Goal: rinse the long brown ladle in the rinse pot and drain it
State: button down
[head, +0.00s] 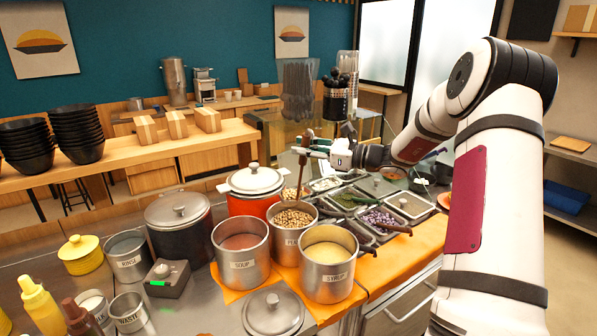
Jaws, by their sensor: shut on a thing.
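My gripper (312,149) is high over the back of the counter, right of the red pot with the white lid. It is shut on a thin upright brown handle, which I take to be the long brown ladle (301,171). The ladle's lower end comes down near the back of the pots and trays, and I cannot clearly see its bowl or what it touches. The rinse pot (127,262) is a steel pot labelled RINSE at the left of the counter, open at the top. The gripper is well to the right of it and apart from it.
Open pots labelled SOUP (241,264) and SYRUP (329,279), a bean pot (291,242), a dark lidded pot (178,243) and the red pot (256,206) stand between. A yellow pot (82,264), waste cup (128,323) and bottles crowd the left. Topping trays (410,206) lie right.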

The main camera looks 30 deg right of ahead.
jog(key=shift+w+d+f+n+g+y+b, duration=0.6)
jog(key=shift+w+d+n+g+y+b, duration=0.45)
jog(key=shift+d+n+g+y+b, duration=2.25)
jog(key=s+a+n+h+p, duration=0.3)
jog(key=s+a+h+p, duration=0.15)
jog(key=a, duration=0.25)
jog(key=s+a+f+n+t+h+b, duration=0.1)
jog(key=s+a+f+n+h+b, duration=0.1)
jog(key=a+f, duration=0.4)
jog(key=s+a+f+n+t+h+b, duration=0.1)
jog(key=s+a+f+n+h+b, duration=0.2)
jog(key=f, duration=0.9)
jog(key=s+a+n+h, duration=0.1)
jog(key=a+n+h, duration=0.1)
jog(key=shift+s+a+n, duration=0.35)
jog(key=shift+s+n, duration=0.05)
